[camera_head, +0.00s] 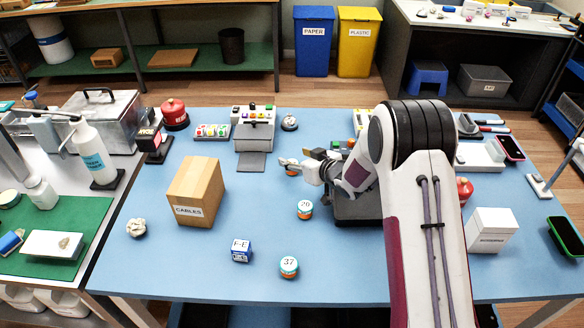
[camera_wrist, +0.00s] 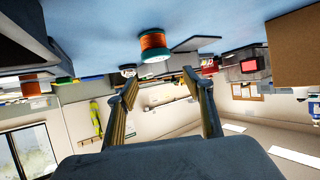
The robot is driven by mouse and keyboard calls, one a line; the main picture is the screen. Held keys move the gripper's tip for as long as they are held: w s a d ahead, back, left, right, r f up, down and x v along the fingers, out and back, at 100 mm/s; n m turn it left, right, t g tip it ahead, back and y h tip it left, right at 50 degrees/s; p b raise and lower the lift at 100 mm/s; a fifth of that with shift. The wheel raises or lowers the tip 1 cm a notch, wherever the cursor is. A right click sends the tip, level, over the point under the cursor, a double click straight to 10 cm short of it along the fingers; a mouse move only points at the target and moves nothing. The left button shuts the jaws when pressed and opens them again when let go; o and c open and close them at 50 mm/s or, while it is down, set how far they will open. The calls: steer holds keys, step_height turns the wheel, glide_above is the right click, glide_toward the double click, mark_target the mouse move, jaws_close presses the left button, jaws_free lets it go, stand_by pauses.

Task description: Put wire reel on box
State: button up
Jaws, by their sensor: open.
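A wire reel (camera_wrist: 153,42) with orange winding and teal flanges stands on the blue table in the wrist view, just beyond and between my open fingertips (camera_wrist: 160,78). My gripper is low over the table, pointing left, and holds nothing. The cardboard box (camera_head: 193,194) labelled CABLES stands left of my gripper. A brown cardboard surface (camera_wrist: 296,44) shows at the upper right of the wrist view.
Round teal-and-orange items numbered 29 (camera_head: 305,209) and 37 (camera_head: 289,267) and a blue F-E box (camera_head: 241,250) stand nearer the front. A grey machine (camera_head: 255,132) is behind, a dark tray (camera_head: 357,210) under my arm.

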steer(key=shift+f, duration=0.5)
steer(key=shift+w+a+f, duration=0.15)
steer(key=shift+w+f, duration=0.05)
steer(key=shift+f, duration=0.55)
steer(key=shift+w+a+f, duration=0.1)
steer(key=shift+w+f, duration=0.1)
steer(key=shift+f, duration=0.5)
steer(key=shift+x, duration=0.95)
steer(key=c, duration=1.3)
steer(key=shift+o, duration=0.2)
steer(key=shift+r, duration=0.1)
steer(key=shift+r, duration=4.9)
